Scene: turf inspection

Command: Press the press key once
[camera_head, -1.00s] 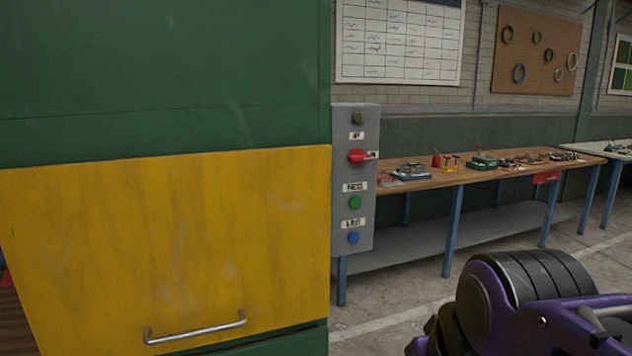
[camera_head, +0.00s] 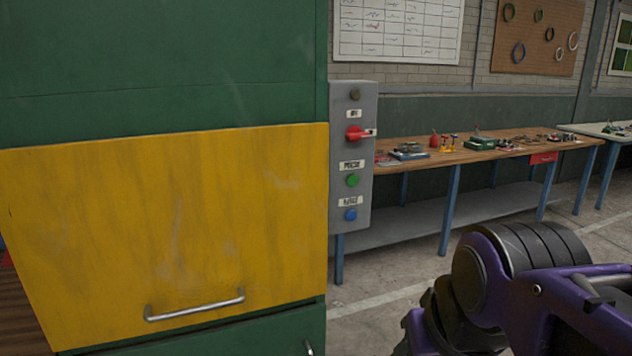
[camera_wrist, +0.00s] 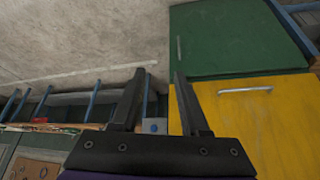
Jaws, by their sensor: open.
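A grey control panel (camera_head: 366,160) is mounted at the right edge of the green cabinet. My gripper (camera_wrist: 158,78) is open and empty in the wrist view, apart from the panel. Part of the panel with the blue button (camera_wrist: 153,126) shows between its fingers. The head view shows my purple arm at lower right, fingertips hidden.
The green cabinet (camera_head: 160,60) with a yellow door (camera_head: 170,230) and metal handle (camera_head: 195,304) fills the left. A workbench (camera_head: 480,150) with tools stands behind the panel. Open floor (camera_head: 385,275) lies right of the cabinet.

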